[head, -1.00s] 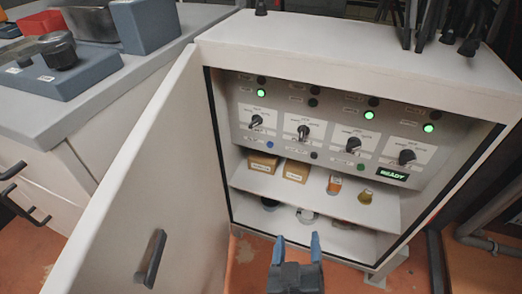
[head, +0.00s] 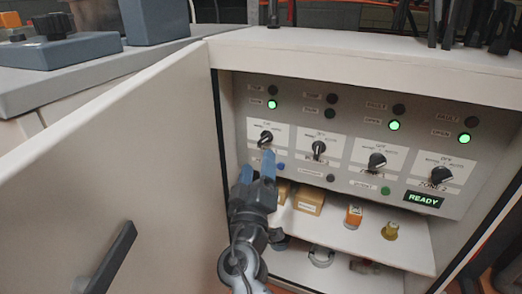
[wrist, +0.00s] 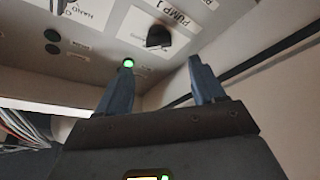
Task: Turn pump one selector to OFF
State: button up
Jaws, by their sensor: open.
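The pump one selector (head: 265,138) is the leftmost black knob on the grey panel, on a white plate. In the wrist view the knob (wrist: 158,37) sits by a PUMP 1 label. Its handle slants in the head view; I cannot tell which mark it points to. A lit green lamp (head: 272,104) is above it. My gripper (head: 257,165) is open and empty, just below and in front of the knob, apart from it. In the wrist view the gripper's two blue fingertips (wrist: 161,63) stand wide apart, with the knob beyond the gap between them.
The open cabinet door (head: 130,150) stands at the left, with a black handle. Other selectors (head: 318,148) sit to the right, beside a READY display (head: 423,199). Below is a shelf (head: 340,232) with boxes and small bottles. A grey counter (head: 90,75) is at back left.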

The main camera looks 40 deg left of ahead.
aim_at(262, 140)
jog(key=b+x, duration=0.1)
jog(key=x, duration=0.6)
jog(key=shift+w+b, duration=0.2)
jog(key=shift+b, duration=0.1)
jog(key=c, duration=1.1)
